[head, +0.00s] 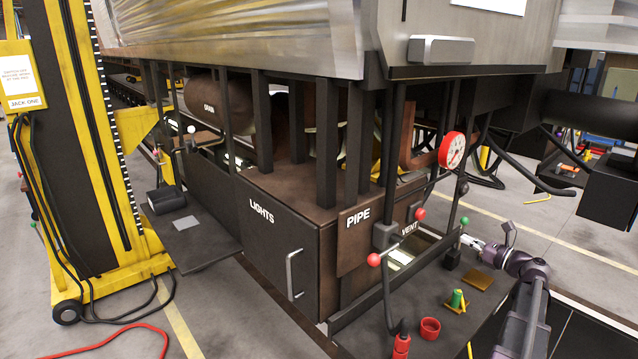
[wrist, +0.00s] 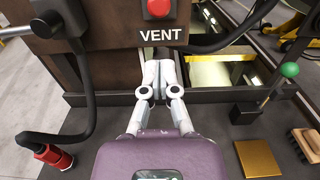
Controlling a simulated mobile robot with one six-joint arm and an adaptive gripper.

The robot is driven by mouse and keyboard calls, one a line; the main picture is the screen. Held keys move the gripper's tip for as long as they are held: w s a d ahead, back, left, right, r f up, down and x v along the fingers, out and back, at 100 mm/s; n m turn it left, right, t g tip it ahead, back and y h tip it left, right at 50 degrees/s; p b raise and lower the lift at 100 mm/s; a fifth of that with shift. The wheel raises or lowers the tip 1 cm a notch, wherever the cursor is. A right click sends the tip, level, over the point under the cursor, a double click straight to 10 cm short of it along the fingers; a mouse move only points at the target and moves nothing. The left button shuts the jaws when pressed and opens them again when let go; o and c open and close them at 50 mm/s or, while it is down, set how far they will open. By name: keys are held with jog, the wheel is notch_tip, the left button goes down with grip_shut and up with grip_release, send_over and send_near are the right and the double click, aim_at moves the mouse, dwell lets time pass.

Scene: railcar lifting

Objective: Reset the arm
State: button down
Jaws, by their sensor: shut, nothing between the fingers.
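My gripper (head: 467,240) is at the right of the railcar's underside in the head view, just in front of the VENT panel. In the wrist view my gripper (wrist: 157,66) has its pale fingers together with nothing between them. The fingertips point at the brown panel below the white VENT label (wrist: 161,36). A red button (wrist: 158,9) sits above that label. I cannot tell whether the fingertips touch the panel.
A green-knobbed lever (wrist: 289,69) stands right of my gripper. A brass plate (wrist: 258,160) and a brush (wrist: 306,142) lie on the dark shelf. A black hose with a red end (wrist: 54,156) hangs left.

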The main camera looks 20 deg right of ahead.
jog(key=w+a+f+n+g+b, duration=0.1)
jog(key=a+f+n+g, duration=0.3)
jog(key=a, duration=0.5)
jog(key=w+a+f+n+g+y+b, duration=0.1)
jog(key=w+a+f+n+g+b, duration=0.1)
jog(key=a+f+n, duration=0.55)
jog(key=w+a+f+n+g+b, duration=0.15)
jog(key=a+f+g, duration=0.25)
jog(key=a, duration=0.7)
jog(key=s+a+f+n+g+h+b, duration=0.1)
jog(key=s+a+f+n+g+h, duration=0.1)
jog(key=a+n, duration=0.4)
jog(key=s+a+f+n+g+h+b, duration=0.2)
jog(key=s+a+f+n+h, duration=0.1)
jog(key=s+a+f+n, duration=0.2)
jog(key=s+a+f+n+g+h+b, duration=0.2)
jog(key=s+a+f+n+h, duration=0.1)
jog(key=a+n, duration=0.4)
notch_tip(320, 180, down, 3)
jog(key=shift+s+a+r+g, duration=0.15)
jog(key=shift+s+a+g, duration=0.15)
jog(key=shift+s+a, duration=0.4)
